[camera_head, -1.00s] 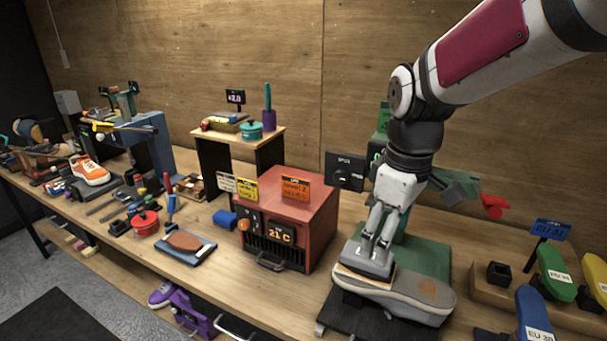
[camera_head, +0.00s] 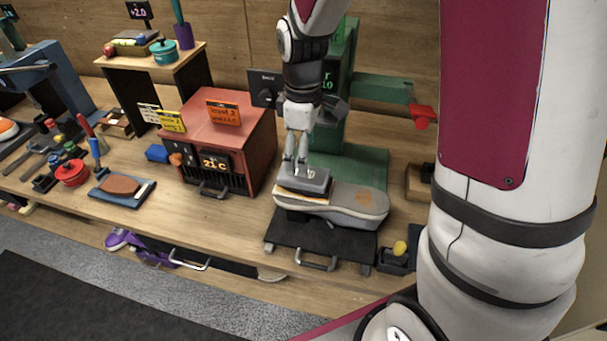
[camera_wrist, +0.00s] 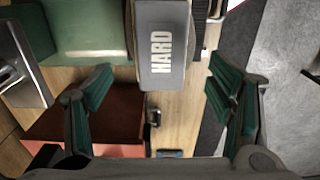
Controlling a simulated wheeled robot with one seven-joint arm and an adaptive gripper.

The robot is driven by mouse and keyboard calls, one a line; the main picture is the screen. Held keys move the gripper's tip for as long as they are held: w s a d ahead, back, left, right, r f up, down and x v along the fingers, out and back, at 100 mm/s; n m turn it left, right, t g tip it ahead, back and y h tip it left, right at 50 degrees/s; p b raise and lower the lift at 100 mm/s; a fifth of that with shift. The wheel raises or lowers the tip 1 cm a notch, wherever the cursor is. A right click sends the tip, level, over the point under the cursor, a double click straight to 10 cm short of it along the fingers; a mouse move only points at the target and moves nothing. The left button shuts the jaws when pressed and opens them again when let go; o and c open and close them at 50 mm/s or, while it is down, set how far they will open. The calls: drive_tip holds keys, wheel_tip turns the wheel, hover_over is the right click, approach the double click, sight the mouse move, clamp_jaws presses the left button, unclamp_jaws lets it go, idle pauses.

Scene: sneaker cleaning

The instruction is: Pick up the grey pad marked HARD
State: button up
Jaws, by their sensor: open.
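The grey pad marked HARD (camera_head: 303,181) lies on one end of a grey shoe-shaped piece (camera_head: 345,204), with a thin tan layer showing beneath it. In the wrist view the pad (camera_wrist: 163,50) is at the top middle, its white lettering facing the camera. My gripper (camera_head: 296,168) points down at the pad in the head view; whether it touches cannot be told. In the wrist view my gripper (camera_wrist: 160,88) is open and empty, its green-lined fingers spread wide to either side. The pad's near end reaches between the fingertips in the picture.
The shoe piece rests on a black base (camera_head: 318,240) in front of a green press (camera_head: 336,120). A red heater box (camera_head: 225,135) stands left. A small black holder with a yellow ball (camera_head: 398,254) is at right. My arm covers the right side.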

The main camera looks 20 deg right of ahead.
drive_tip(key=f, duration=0.3)
drive_tip(key=f+p, duration=0.1)
drive_tip(key=f, duration=0.1)
drive_tip(key=shift+s, duration=0.25)
drive_tip(key=shift+w+f, duration=0.1)
drive_tip(key=shift+f, duration=0.45)
drive_tip(key=shift+c, duration=0.2)
drive_tip(key=c, duration=1.4)
drive_tip(key=shift+r, duration=0.1)
